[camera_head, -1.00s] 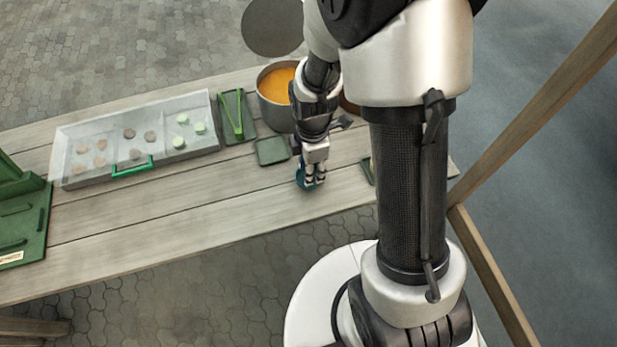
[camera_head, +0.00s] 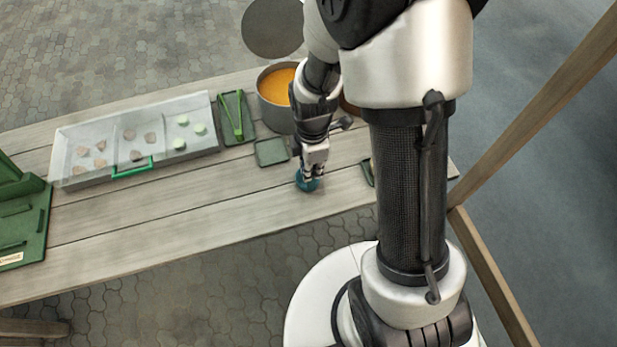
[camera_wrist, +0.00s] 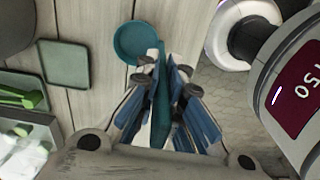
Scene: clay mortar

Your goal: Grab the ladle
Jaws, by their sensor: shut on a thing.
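The ladle is teal, with a round bowl (camera_wrist: 135,42) and a straight handle in the wrist view. In the head view its teal bowl (camera_head: 307,184) shows just below my gripper (camera_head: 313,172), over the front part of the table. In the wrist view my gripper (camera_wrist: 167,72) is shut on the ladle's handle, with a blue-padded finger on each side. The bowl lies beyond the fingertips, up and to the left. Part of the handle is hidden by the fingers. I cannot tell whether the ladle touches the table.
A pot of orange soup (camera_head: 274,98) stands behind my gripper. A small green tray (camera_head: 271,152), a tray with green tongs (camera_head: 236,118) and a clear-lidded container (camera_head: 75,180) lie to the left. A wooden post (camera_head: 500,280) stands right.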

